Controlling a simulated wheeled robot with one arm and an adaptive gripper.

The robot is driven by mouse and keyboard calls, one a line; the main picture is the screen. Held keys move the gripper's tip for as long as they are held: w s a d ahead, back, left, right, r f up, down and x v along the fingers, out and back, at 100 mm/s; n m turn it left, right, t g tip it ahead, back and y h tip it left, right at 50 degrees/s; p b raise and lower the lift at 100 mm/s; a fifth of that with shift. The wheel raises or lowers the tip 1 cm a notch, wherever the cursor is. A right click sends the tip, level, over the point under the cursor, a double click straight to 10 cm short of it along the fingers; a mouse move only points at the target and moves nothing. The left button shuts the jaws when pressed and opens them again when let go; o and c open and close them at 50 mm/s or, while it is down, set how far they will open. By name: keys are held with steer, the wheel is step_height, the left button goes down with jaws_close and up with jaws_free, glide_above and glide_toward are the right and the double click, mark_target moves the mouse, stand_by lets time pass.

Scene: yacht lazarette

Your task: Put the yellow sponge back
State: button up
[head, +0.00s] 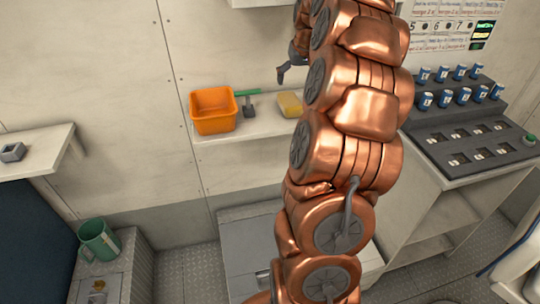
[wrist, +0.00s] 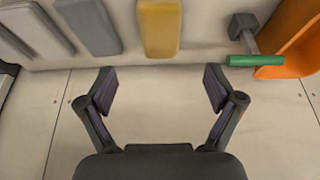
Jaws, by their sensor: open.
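The yellow sponge (head: 290,104) lies on the wall shelf (head: 225,148), to the right of the orange bin, partly hidden by my arm in the head view. In the wrist view the sponge (wrist: 160,28) is at the top middle, its upper end cut off by the frame. My gripper (wrist: 160,88) is open and empty, its fingers apart with only pale surface between them. The sponge lies beyond the fingertips, roughly in line with the gap, and nothing touches it. In the head view only a dark finger (head: 288,74) of my gripper shows, above the shelf.
The orange bin (head: 212,110) and a green-handled tool (head: 248,103) share the shelf. Grey blocks (wrist: 90,25) lie beside the sponge in the wrist view. A rack with blue-white cans (head: 445,100) stands right; a green mug (head: 98,240) stands lower left.

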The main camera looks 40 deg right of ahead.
steer(key=s+a+f+n+g+y, duration=0.1)
steer(key=s+a+n, duration=0.15)
steer(key=a, duration=1.15)
steer(key=s+a+f+n+g+y, duration=0.1)
steer(key=s+a+f, duration=0.15)
steer(key=a, duration=1.05)
steer(key=s+a+f+g, duration=0.1)
steer(key=s+a+f, duration=0.1)
steer(key=s+a, duration=0.3)
steer(key=s+a+f+n+g, duration=0.1)
steer(key=s+a, duration=0.3)
steer(key=s, duration=0.6)
steer(key=s+a+f+n+g, duration=0.1)
steer(key=s+a+f, duration=0.2)
steer(key=s+a, duration=0.2)
steer(key=s, duration=0.3)
steer(key=shift+s+a+f+g, duration=0.2)
steer(key=shift+a+f+g, duration=0.15)
steer(key=shift+f+g, duration=0.05)
